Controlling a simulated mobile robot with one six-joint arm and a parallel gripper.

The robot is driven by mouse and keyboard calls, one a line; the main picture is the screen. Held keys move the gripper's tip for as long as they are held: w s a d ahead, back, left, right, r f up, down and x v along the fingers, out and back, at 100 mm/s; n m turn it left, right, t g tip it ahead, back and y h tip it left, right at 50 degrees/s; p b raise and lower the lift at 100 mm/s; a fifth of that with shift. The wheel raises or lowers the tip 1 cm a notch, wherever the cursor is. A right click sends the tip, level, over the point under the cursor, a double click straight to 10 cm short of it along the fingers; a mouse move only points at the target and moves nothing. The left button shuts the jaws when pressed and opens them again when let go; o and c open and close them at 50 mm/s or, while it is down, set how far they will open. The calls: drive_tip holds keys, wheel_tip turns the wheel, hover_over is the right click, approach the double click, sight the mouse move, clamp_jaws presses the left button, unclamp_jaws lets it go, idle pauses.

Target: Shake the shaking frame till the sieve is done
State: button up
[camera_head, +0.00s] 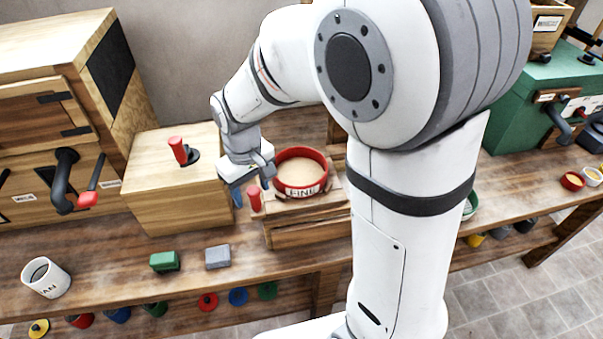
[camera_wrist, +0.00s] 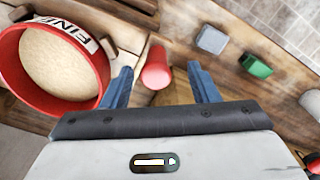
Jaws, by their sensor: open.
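The red sieve (camera_head: 301,172), labelled FINE, sits on the wooden shaking frame (camera_head: 300,208) on the bench and holds pale meal. The sieve also shows at the left of the wrist view (camera_wrist: 62,65). A red upright handle (camera_head: 255,198) stands at the frame's left front. In the wrist view the red handle (camera_wrist: 156,68) lies between the two blue fingers of my gripper (camera_wrist: 157,85), with space on both sides. My gripper (camera_head: 250,185) is open and empty; in the head view its fingers are partly hidden behind the handle.
A wooden box with a red-knobbed lever (camera_head: 178,150) stands left of the frame. A green block (camera_head: 164,262), a grey block (camera_head: 217,257) and a white mug (camera_head: 45,277) are on the front of the bench. A green machine (camera_head: 520,105) stands at the right.

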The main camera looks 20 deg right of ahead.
drive_tip(key=shift+r+p, duration=3.35)
drive_tip(key=shift+r, duration=1.2)
drive_tip(key=shift+d, duration=0.1)
drive_tip(key=s+d+r+m+t, duration=0.1)
drive_tip(key=s+d+r+m, duration=0.1)
drive_tip(key=s+d, duration=0.4)
drive_tip(key=s+d+r+m+t, duration=0.2)
drive_tip(key=s+d+r+m, duration=0.1)
drive_tip(key=s+d, duration=0.4)
drive_tip(key=shift+r+m, duration=0.3)
drive_tip(key=shift+r, duration=0.6)
